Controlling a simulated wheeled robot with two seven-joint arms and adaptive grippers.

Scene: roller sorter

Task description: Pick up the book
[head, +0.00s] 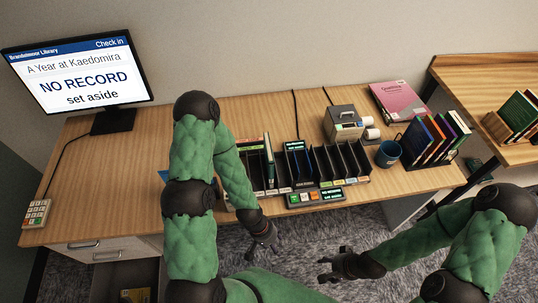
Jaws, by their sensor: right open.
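A blue flat thing (163,175), perhaps a book, lies on the desk (120,160), mostly hidden behind my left arm. A pink book or folder (400,101) lies at the back right of the desk. Several upright books (436,137) stand in a rack on the right. My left gripper (265,248) hangs near the desk's front edge, below the slotted sorter; its finger opening is unclear. My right gripper (326,267) is open and empty in front of the desk, apart from any book.
A dark slotted sorter (358,159) holds a few books at its left end. A small console (316,197) sits before it. A monitor (82,75) reads "NO RECORD set aside". A keypad (35,213) lies far left.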

